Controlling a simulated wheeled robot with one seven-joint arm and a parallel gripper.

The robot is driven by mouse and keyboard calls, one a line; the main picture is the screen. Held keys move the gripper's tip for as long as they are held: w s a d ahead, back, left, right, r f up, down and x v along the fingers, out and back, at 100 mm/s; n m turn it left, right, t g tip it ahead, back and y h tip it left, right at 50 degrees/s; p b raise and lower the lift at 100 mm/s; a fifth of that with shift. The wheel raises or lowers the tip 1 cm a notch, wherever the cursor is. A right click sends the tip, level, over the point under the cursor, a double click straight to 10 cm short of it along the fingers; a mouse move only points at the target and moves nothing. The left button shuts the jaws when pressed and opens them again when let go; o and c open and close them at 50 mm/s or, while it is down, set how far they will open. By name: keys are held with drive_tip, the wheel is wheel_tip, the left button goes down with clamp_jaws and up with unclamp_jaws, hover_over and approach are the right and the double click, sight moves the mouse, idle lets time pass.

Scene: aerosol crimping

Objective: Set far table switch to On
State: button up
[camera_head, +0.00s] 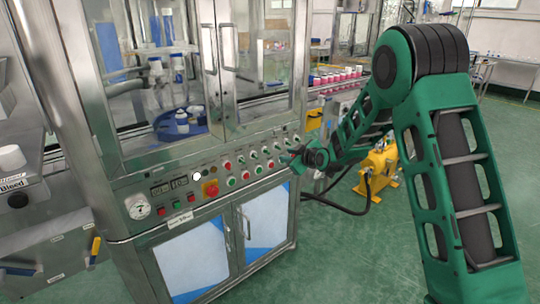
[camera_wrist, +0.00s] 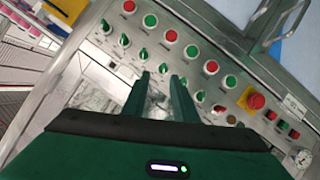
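The machine's control panel (camera_head: 205,172) carries rows of red and green buttons and small green rotary switches. In the wrist view a diagonal row of these switches crosses the panel, including one at the upper left (camera_wrist: 105,26) and one beside my left fingertip (camera_wrist: 143,54). Another green switch (camera_wrist: 163,68) shows between and just beyond my fingertips. My gripper (camera_wrist: 162,78) has its two green fingers apart, with nothing visibly held. In the head view my gripper (camera_head: 297,160) is at the panel's right end. Labels are too small to read, so I cannot tell which is the far table switch.
A red emergency stop (camera_wrist: 256,101) is on the panel, with a round gauge (camera_head: 138,207) at its left end. Glass doors (camera_head: 255,60) stand above and cabinet doors (camera_head: 195,258) below. A yellow device (camera_head: 378,163) stands behind my arm. Green floor is open in front.

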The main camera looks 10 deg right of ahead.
sight(268, 152)
drive_tip(key=shift+t+y, duration=0.3)
drive_tip(key=x, duration=0.4)
drive_tip(key=a+x, duration=0.1)
drive_tip(key=x, duration=0.8)
drive_tip(key=shift+s+a, duration=0.25)
drive_tip(key=shift+s, duration=0.1)
clamp_jaws()
